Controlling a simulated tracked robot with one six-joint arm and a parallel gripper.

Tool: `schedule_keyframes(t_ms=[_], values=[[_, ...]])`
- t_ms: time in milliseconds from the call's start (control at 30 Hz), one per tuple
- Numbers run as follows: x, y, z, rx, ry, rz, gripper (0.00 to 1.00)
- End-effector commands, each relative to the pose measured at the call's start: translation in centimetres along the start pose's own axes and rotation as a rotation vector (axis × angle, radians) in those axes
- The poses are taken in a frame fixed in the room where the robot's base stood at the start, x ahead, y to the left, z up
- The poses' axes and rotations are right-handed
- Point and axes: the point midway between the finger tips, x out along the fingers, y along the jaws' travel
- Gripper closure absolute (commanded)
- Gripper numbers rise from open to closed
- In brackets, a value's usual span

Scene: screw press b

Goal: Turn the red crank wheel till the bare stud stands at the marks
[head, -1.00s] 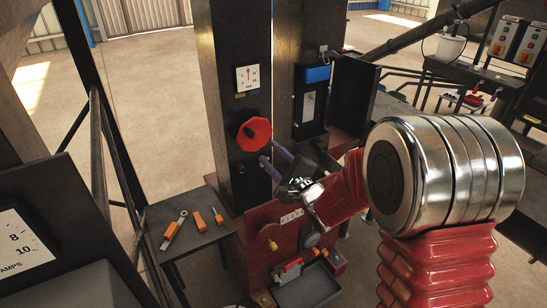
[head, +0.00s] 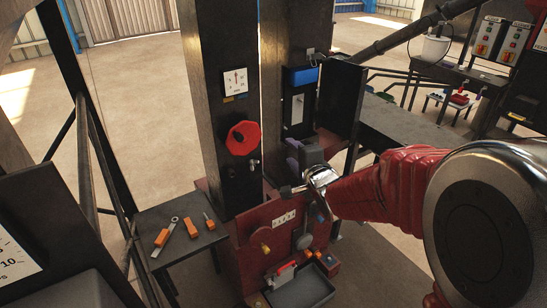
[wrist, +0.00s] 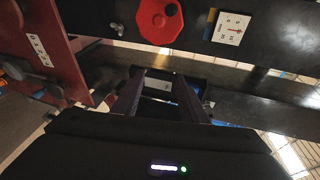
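The red crank wheel (head: 243,137) is an eight-sided disc on the black press column, with a dark round spot on its face. It also shows at the top of the wrist view (wrist: 160,20), with a dark round spot (wrist: 172,9) at its upper right. A small silver fitting (head: 254,164) sits on the column below the wheel. I cannot tell which part is the bare stud. Yellow and blue marks (head: 235,97) lie under the dial. My gripper (head: 290,168) is right of and below the wheel, clear of it. Its fingers (wrist: 160,77) are apart and empty.
A white dial (head: 235,81) is above the wheel. A side table (head: 182,240) with orange-handled tools stands at lower left. A red panel (head: 280,245) and a tray (head: 303,288) are below my gripper. A second dark column (head: 290,60) stands behind.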

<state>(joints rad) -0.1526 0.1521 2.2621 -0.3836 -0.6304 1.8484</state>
Motion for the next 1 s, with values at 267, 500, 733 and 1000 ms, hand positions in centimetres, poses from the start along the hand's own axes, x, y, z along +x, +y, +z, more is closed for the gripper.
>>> schedule_keyframes(t_ms=[267,500,733,1000], values=[[-6.5,-0.7,-4.1,-0.334,0.13,0.189,0.61],[-13.1,0.1,-6.1,-0.589,0.152,0.389,0.61],[-20.1,1.8,-6.4,-0.806,0.085,0.579,0.61],[-28.5,4.5,-4.8,-1.034,-0.101,0.763,0.61]])
